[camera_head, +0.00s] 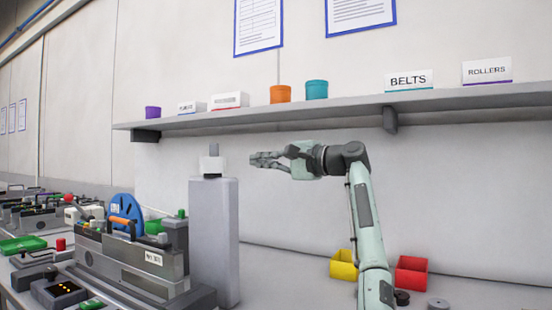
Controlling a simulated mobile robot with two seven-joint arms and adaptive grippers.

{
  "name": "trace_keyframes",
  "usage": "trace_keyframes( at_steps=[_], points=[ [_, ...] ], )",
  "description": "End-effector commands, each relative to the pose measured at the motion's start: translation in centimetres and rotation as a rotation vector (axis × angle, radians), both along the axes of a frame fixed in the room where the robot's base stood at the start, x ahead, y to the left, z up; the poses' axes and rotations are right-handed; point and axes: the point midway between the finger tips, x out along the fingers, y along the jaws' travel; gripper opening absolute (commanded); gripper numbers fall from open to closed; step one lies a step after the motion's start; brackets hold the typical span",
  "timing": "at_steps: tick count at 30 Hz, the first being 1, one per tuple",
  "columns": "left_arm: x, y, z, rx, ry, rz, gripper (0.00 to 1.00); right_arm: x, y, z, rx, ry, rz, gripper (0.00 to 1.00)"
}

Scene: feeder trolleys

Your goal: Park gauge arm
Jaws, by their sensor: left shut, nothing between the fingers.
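My left gripper (268,160) is raised in front of the wall, below the shelf, with its fingers pointing left. It is shut and empty. A tall grey column (214,240) stands left of it, with a white block and a small grey post (211,164) on top; a gap shows between block and fingertips. Left of the column is a grey feeder (130,262) with a blue reel (124,212), an orange handle (126,226) and a green knob (181,213). I cannot tell for certain which part is the gauge arm. My right gripper is out of view.
A shelf (350,105) with small bins and labelled cards runs above the gripper. Yellow (343,265) and red (411,274) bins stand on the bench at right. A dark control box (58,291) and more feeders (35,212) are at left.

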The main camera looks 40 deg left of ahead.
Motion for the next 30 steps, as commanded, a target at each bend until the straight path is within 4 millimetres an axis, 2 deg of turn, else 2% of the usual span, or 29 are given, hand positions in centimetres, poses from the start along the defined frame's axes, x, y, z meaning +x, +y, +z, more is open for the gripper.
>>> trace_keyframes(
  at_steps=[3,9,15,30],
  points=[
    [-0.1,2.5,0.2,-0.001,0.000,0.002,0.00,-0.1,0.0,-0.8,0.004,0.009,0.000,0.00],
    [-2.2,4.2,0.0,-0.002,-0.002,0.000,0.00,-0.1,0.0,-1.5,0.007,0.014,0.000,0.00],
    [-2.9,4.9,0.0,-0.002,-0.001,-0.001,0.00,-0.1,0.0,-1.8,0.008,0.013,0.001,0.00],
    [-2.8,5.1,0.1,-0.001,0.003,0.022,0.00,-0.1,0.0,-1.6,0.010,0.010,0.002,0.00]
  ],
)
